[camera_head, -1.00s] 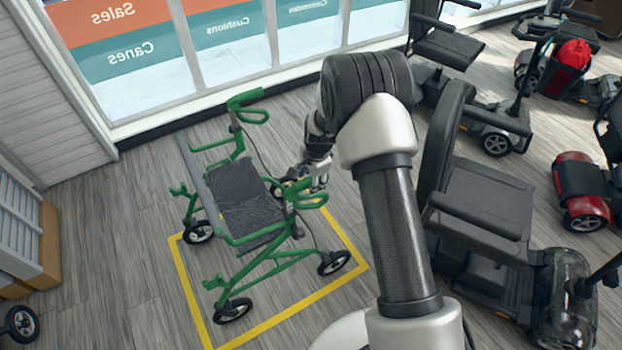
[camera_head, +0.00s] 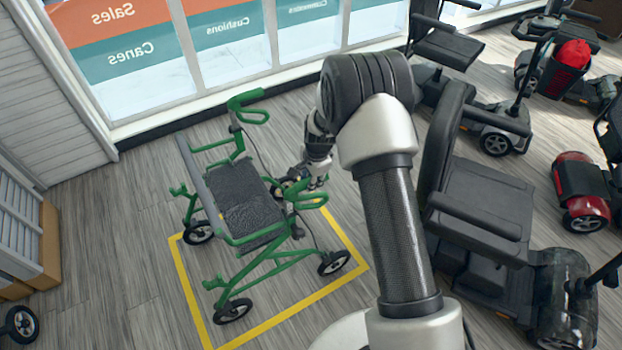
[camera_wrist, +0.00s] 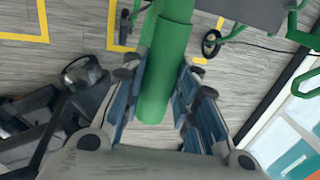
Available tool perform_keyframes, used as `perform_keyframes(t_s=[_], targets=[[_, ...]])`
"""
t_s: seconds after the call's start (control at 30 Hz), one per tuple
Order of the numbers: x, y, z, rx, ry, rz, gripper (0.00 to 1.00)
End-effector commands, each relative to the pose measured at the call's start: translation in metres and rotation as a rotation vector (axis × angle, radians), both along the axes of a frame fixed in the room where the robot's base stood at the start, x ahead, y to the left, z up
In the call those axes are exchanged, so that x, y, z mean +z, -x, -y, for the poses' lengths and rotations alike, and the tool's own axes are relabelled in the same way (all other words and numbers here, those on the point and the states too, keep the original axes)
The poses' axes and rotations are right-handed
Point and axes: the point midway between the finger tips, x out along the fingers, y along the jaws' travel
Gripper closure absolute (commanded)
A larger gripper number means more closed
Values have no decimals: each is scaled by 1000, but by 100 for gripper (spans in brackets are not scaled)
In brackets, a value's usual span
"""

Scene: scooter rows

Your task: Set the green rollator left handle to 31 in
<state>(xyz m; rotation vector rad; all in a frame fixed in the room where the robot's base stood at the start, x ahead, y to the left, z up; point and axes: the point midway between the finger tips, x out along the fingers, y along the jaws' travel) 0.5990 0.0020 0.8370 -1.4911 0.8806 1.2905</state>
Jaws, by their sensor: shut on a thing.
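The green rollator (camera_head: 268,262) stands upright on the floor inside a yellow taped outline, with a black seat and small black wheels. One green handle (camera_head: 310,202) is on the side toward my arm; the other handle (camera_head: 247,104) is near the window. My gripper (camera_head: 308,182) is at the handle nearer my arm. In the wrist view, a thick green tube (camera_wrist: 165,60) of the rollator runs between the blue-padded fingers of my gripper (camera_wrist: 164,88), which is shut on it. I see no height marks that I can read.
A black scooter seat (camera_head: 480,195) stands close to the right of my arm. More scooters, one with a red part (camera_head: 572,55), fill the right side. A window front with signs (camera_head: 130,50) lies behind the rollator. Bare floor (camera_head: 110,220) is at left.

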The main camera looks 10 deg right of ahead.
Motion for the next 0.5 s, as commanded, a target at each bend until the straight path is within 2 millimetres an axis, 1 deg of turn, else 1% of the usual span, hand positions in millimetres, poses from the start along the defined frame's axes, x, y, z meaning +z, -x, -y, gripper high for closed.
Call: perform_keyframes(t_s=[0.07, 0.2, 0.3, 0.37, 0.5], targets=[[-10, 1, 0, 0, 0, -1, 100], [-37, 1, 0, 0, 0, -3, 100], [-54, 1, 0, -1, -1, -2, 100], [-57, 1, 0, -1, 0, -1, 100], [-56, 1, 0, 0, 1, -2, 100]])
